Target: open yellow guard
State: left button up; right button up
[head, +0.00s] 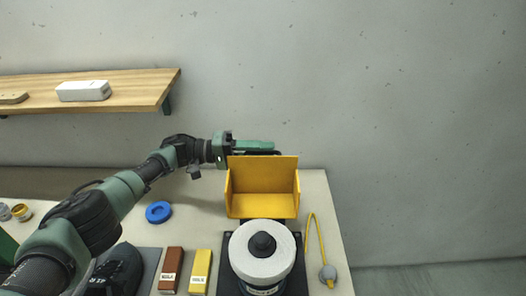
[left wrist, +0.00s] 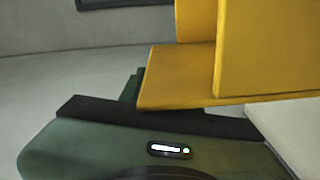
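The yellow guard (head: 262,185) stands raised behind the round white wheel (head: 262,262), its hollow side facing me. The wheel's top is uncovered. In the left wrist view the guard (left wrist: 265,50) fills the upper right, close in front of the gripper. My left gripper (head: 268,149) reaches in from the left and lies along the guard's top rear edge. Its fingertips are partly hidden behind the guard, so I cannot tell whether they touch or grip it. My right gripper is not in view.
A blue ring (head: 158,212), a brown block (head: 171,270), a yellow block (head: 200,271) and a dark shoe (head: 118,270) lie left of the wheel. A yellow cable with a grey bulb (head: 327,273) lies at right. A wooden shelf (head: 130,90) hangs on the wall.

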pick_arm(q)
jog(key=shift+a+f, duration=0.1)
jog(key=shift+a, duration=0.05)
jog(key=shift+a, duration=0.35)
jog(key=a+b, duration=0.3)
jog(key=a, duration=0.4)
jog(key=a+b, duration=0.4)
jog(key=a, duration=0.5)
jog(key=shift+b, duration=0.4)
